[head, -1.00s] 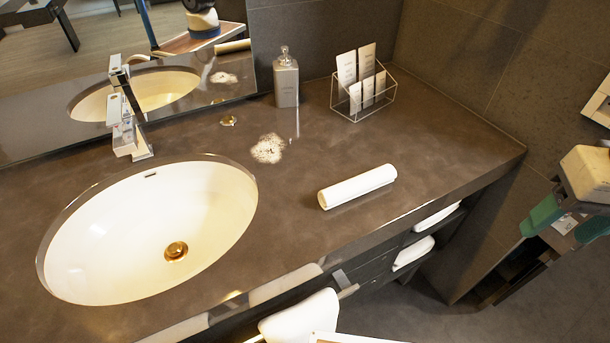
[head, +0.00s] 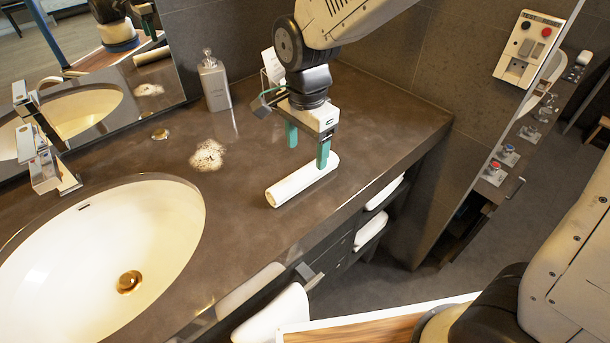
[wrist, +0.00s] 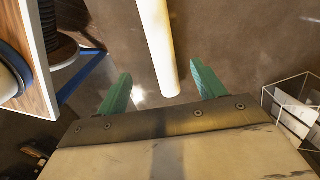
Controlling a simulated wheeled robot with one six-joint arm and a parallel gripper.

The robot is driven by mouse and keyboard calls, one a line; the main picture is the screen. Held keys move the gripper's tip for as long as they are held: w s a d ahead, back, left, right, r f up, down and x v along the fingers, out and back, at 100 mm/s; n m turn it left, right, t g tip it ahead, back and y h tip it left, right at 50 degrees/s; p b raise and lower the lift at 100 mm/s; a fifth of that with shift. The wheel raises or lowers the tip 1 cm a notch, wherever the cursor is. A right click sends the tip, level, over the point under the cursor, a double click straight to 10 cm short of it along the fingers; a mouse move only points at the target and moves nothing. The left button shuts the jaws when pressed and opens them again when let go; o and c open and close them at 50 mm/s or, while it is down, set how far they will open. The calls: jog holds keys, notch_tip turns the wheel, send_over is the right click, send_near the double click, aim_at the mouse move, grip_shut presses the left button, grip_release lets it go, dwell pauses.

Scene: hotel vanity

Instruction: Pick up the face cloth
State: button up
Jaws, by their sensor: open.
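The face cloth (head: 300,182) is a white roll lying on the dark vanity counter, right of the sink. It also shows in the wrist view (wrist: 157,42), running from the top edge down between my fingers. My gripper (head: 307,157) has two green fingers, spread apart and empty. In the head view it hangs over the far end of the roll, fingers pointing down. In the wrist view the fingertips (wrist: 161,77) lie on either side of the roll's near end. The exact height above the counter is hard to tell.
A sink (head: 110,235) with a chrome tap (head: 42,150) is at left. A soap bottle (head: 214,82) stands by the mirror, with a white foamy patch (head: 207,155) in front. A wire rack with cards (wrist: 292,105) is close to my gripper, partly hidden by the arm in the head view.

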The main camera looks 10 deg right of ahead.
aim_at(305, 169)
notch_tip(305, 169, down, 8)
jog(key=shift+w+a+r, duration=0.1)
jog(key=shift+a+r, duration=0.05)
jog(key=c, duration=1.1)
